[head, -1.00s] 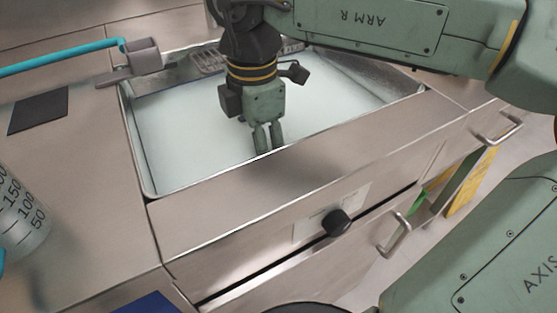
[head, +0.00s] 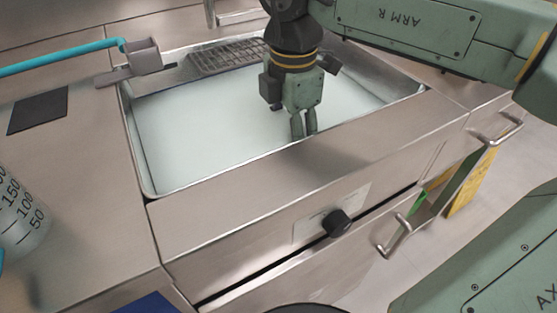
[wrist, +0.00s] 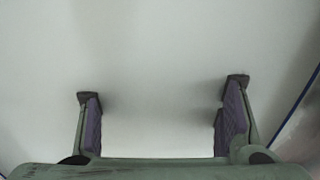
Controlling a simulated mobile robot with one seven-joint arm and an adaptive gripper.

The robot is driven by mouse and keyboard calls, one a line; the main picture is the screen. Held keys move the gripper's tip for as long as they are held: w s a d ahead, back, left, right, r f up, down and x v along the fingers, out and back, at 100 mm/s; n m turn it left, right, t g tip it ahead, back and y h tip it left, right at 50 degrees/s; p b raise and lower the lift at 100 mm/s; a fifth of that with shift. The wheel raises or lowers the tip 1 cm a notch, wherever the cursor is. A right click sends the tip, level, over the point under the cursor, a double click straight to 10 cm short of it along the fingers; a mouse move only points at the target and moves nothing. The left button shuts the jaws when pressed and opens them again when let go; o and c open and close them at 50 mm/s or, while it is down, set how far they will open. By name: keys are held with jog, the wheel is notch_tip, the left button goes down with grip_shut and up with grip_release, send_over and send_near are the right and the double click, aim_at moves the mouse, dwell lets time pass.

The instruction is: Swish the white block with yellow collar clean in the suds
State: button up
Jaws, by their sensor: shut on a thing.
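The suds are a pale whitish liquid (head: 205,130) filling a metal basin (head: 133,142) set in the counter. My gripper (head: 304,134) points down over the basin's right half, near its front rim, with its fingertips at the suds. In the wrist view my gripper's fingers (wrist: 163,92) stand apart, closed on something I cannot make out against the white. The white block with yellow collar is not distinguishable in either view; its body and collar are hidden or blend into the suds.
A metal grate (head: 228,56) lies at the basin's back. A grey bracket (head: 143,56) with a blue rod (head: 65,62) sits at the back left corner. A dark pad (head: 38,110) and a graduated beaker (head: 20,215) are on the left counter. A black knob (head: 337,223) is on the front panel.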

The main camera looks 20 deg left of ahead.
jog(key=shift+r, duration=0.1)
notch_tip(320, 180, up, 19)
jog(key=p, duration=1.4)
jog(key=shift+p, duration=0.35)
